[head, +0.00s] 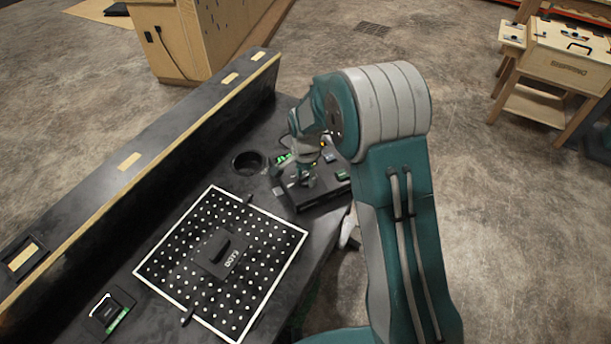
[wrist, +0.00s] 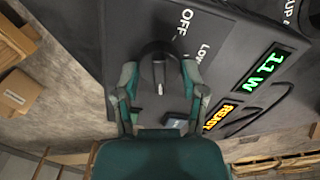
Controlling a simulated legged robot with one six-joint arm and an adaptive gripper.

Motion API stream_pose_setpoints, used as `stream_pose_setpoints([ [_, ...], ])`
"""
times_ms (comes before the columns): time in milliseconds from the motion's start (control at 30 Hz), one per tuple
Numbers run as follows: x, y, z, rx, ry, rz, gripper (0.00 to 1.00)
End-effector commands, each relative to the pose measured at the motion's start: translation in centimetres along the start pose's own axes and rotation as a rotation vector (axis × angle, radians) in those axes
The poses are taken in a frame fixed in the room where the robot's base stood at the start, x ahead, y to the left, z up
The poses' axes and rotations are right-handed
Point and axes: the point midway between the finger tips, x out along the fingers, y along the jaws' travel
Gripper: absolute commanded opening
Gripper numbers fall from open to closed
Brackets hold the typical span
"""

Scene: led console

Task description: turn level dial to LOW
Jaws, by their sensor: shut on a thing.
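The level dial (wrist: 158,52) is a dark round knob with a raised bar and a white mark, seen in the wrist view. The white mark is toward the bottom of the picture. The printed words OFF (wrist: 184,20) and LOW (wrist: 203,52) are to its upper right and right. My gripper (wrist: 160,80) has a finger on each side of the dial and is shut on it. In the head view, my gripper (head: 304,178) is down at the dark console (head: 318,198); the dial is hidden there.
A green display (wrist: 265,67) reads 11 W, and an orange one (wrist: 220,115) reads READY. In the head view, a dotted panel (head: 180,240) lies left of the console, and a round hole (head: 249,162) is in the bench. A raised ledge (head: 150,160) runs behind.

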Motion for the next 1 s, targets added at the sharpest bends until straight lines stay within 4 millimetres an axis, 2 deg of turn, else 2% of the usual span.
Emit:
stream_pose_setpoints([
  [367, 0.14, -0.2, -0.07, -0.237, 0.003, -0.004, 0.07],
  [1000, 0.14, -0.42, 0.04, -0.846, 0.005, -0.004, 0.07],
])
